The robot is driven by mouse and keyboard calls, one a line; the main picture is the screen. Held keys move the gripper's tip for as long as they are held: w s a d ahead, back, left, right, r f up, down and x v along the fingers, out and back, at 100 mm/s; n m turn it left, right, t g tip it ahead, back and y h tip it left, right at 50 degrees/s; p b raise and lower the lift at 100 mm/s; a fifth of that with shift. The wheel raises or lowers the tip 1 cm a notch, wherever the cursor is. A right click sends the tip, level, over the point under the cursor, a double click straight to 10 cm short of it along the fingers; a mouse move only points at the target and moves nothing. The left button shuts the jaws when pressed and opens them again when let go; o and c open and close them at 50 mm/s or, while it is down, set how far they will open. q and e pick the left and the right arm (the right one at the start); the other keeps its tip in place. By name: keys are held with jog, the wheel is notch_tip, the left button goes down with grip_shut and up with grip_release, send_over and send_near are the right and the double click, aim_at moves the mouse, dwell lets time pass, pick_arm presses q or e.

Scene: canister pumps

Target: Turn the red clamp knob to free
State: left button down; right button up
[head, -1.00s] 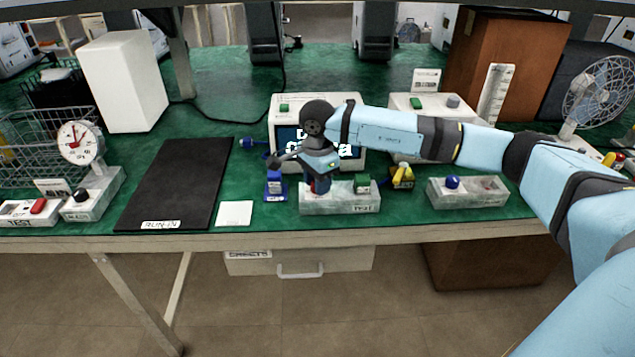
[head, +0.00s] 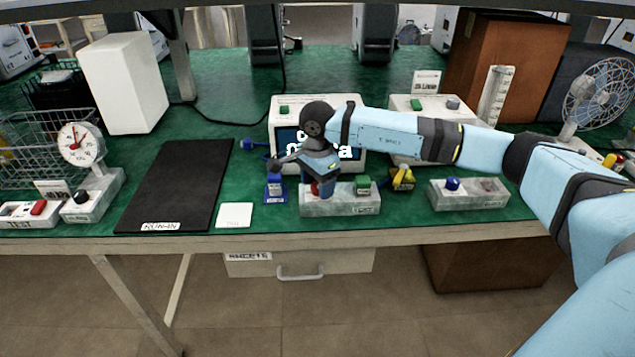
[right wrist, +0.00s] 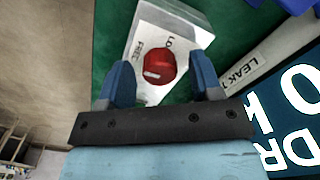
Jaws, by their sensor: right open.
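The red clamp knob (right wrist: 160,66) sits on a pale block with a "FREE" label and a second label starting "LO", partly cut off. A white mark on the knob lies on its lower-left side in the right wrist view. My right gripper (right wrist: 163,81) is open, with its blue fingers on either side of the knob; I cannot tell whether they touch it. In the head view the knob (head: 314,188) shows only partly below my right gripper (head: 318,184), on the left of the grey test block (head: 340,204). My left gripper is not in view.
A green button (head: 362,184) is on the same block. A screen unit (head: 280,103) stands behind. A black mat (head: 175,185) and white card (head: 235,214) lie to the left.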

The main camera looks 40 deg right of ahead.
aim_at(317, 185)
notch_tip(317, 185, up, 14)
jog(key=p, duration=0.1)
jog(key=shift+p, duration=0.4)
jog(key=shift+f, duration=0.1)
